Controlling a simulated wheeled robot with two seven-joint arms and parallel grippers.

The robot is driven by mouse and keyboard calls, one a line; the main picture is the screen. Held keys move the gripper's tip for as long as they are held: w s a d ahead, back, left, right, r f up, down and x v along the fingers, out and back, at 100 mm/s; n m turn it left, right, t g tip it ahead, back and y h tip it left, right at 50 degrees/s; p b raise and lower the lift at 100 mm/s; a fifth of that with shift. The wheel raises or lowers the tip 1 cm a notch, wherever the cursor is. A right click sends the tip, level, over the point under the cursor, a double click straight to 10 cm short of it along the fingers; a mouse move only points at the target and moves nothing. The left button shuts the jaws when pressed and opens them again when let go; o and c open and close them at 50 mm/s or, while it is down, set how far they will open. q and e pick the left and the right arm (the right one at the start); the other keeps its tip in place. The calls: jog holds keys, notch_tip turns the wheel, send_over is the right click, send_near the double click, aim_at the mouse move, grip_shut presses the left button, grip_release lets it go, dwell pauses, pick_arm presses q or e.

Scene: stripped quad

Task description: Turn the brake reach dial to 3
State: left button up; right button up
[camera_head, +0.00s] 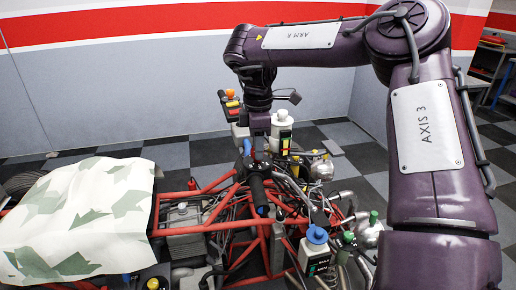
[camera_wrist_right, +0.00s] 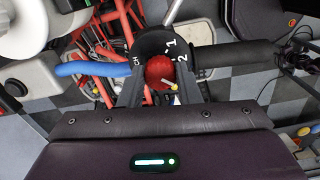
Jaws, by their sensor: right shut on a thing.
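The red brake reach dial (camera_wrist_right: 160,71) sits on a black round plate (camera_wrist_right: 152,44) in the right wrist view. White numbers 1 and 2 show on the plate, above and to the upper right of the dial; a 3 is not visible. A pale pointer with a yellow tip (camera_wrist_right: 173,86) points to the lower right, towards the right finger. My right gripper (camera_wrist_right: 160,80) is shut on the dial, one finger on each side. In the head view my right gripper (camera_head: 259,155) reaches down to the handlebar area, and hides the dial. My left gripper is not in view.
A blue lever (camera_wrist_right: 88,68) lies left of the dial, close to the left finger. A black handlebar grip (camera_head: 259,192), red frame tubes (camera_head: 215,184) and a blue-capped bottle (camera_head: 316,250) crowd the work area. A patterned cloth (camera_head: 85,205) covers the left part.

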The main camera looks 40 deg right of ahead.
jog(key=shift+m, duration=0.8)
jog(key=shift+r, duration=0.1)
jog(key=o, duration=1)
notch_tip(320, 180, up, 7)
jog(key=shift+r+p, duration=0.1)
jog(key=shift+p, duration=0.4)
jog(key=shift+r, duration=0.3)
jog(key=shift+f, duration=0.15)
